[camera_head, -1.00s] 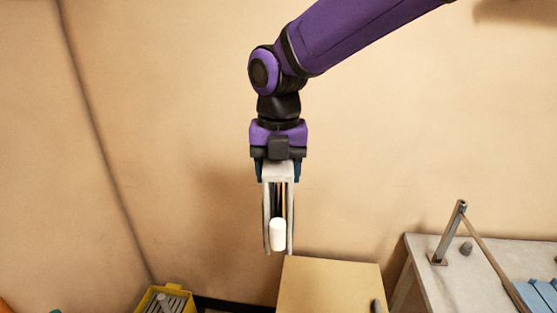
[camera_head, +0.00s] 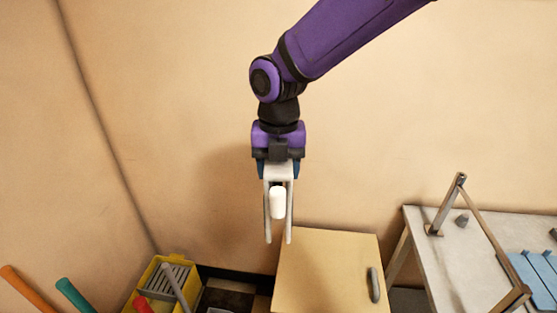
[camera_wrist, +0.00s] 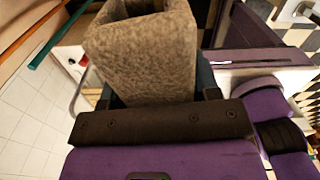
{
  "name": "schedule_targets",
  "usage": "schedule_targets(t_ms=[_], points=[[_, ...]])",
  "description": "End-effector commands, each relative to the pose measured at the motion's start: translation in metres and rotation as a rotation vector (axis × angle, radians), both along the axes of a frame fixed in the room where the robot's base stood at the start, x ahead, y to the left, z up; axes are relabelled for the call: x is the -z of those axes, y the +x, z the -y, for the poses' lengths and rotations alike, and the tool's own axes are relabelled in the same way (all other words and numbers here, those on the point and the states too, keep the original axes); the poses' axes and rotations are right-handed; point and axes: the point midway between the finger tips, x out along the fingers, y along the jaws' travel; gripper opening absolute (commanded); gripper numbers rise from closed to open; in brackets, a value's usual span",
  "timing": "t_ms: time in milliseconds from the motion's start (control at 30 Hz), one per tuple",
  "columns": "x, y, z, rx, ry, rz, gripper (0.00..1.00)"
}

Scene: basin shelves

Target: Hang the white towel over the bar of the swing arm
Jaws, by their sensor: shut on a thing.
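My gripper (camera_head: 278,238) hangs down in the middle of the head view, above and left of the swing arm. In the wrist view the towel (camera_wrist: 150,50) is a thick, fuzzy folded loop, shaded grey-brown, filling the space before the gripper. The swing arm (camera_head: 490,232) stands on the grey table at the right, with a slanted post and a long bar running toward the front. The towel is clear of the bar.
A pale wooden cabinet (camera_head: 325,265) with a dark handle stands below my gripper. The grey table (camera_head: 455,275) holds blue slats (camera_head: 535,275). A yellow crate (camera_head: 150,275) and orange (camera_head: 27,290) and teal (camera_head: 75,295) rods are at lower left.

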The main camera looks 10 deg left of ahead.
Motion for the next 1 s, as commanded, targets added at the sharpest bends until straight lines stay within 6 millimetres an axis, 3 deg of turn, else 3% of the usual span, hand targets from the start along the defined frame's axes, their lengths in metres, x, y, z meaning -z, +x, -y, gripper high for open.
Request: schedule_targets(t_ms=[433,467,600,1000], points=[[0.0038,-0.0001,0.0000,0.000,0.000,0.000,0.33],[0.0038,-0.0001,0.0000,0.000,0.000,0.000,0.58],[0.0038,0.0000,0.0000,0.000,0.000,0.000,0.86],[-0.0059,0.0005,-0.0001,0.001,0.001,0.002,0.86]])
